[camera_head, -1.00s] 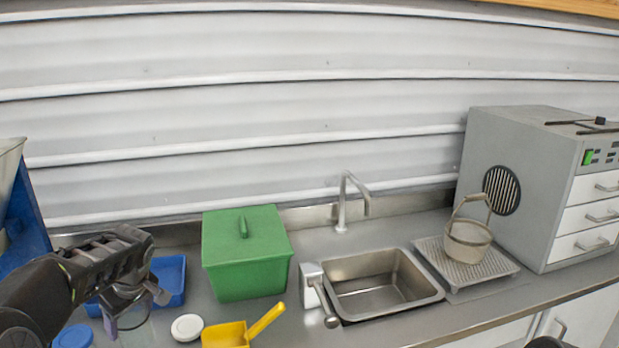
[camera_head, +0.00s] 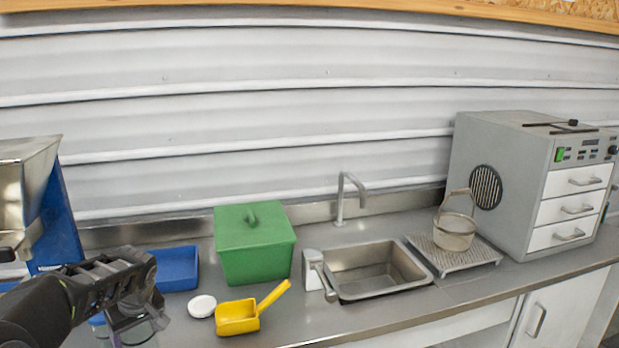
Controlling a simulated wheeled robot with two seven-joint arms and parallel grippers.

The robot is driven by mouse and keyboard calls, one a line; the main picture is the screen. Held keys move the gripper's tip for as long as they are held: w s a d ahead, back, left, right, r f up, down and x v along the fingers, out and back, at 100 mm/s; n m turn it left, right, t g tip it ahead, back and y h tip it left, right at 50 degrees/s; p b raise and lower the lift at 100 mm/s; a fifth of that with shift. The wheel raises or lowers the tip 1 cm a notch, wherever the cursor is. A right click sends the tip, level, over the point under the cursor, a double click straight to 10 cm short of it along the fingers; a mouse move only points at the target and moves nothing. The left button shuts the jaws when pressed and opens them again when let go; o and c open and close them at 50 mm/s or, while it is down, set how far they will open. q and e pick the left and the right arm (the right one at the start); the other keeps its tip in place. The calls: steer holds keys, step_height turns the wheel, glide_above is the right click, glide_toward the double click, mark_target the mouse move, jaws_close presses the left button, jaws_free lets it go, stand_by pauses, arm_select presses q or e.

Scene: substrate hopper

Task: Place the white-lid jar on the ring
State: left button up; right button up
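A round white lid (camera_head: 201,306) shows on the counter, left of a yellow scoop; any jar body under it is hidden by the steep view. My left gripper (camera_head: 138,328) points down at the lower left, apart from the white lid and to its left. Its fingertips are small and blurred, with something greyish and see-through around them, so I cannot tell whether it is open or holds anything. A bit of blue (camera_head: 97,319), perhaps a lid, shows behind my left arm. I cannot make out a ring. My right gripper is out of view.
A yellow scoop (camera_head: 238,318), green lidded bin (camera_head: 257,262) and blue tray (camera_head: 178,270) stand near the white lid. A metal hopper on a blue stand (camera_head: 50,222) is at far left. The sink (camera_head: 372,272), strainer basket (camera_head: 454,236) and grey drawer unit (camera_head: 520,180) are to the right.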

arm_select(q)
steer(key=s+d+f+m+h, duration=0.1)
steer(key=s+d+m, duration=0.1)
steer(key=d, duration=0.5)
steer(key=s+d+f+m+t+h, duration=0.1)
steer(key=d+m, duration=0.3)
steer(key=d, duration=0.4)
steer(key=s+d+f+m+t+h, duration=0.1)
steer(key=d+m, duration=0.3)
steer(key=d, duration=0.4)
steer(key=shift+s+f+h, duration=0.4)
steer(key=shift+s+f, duration=0.4)
steer(key=shift+s, duration=0.1)
steer(key=shift+a, duration=0.1)
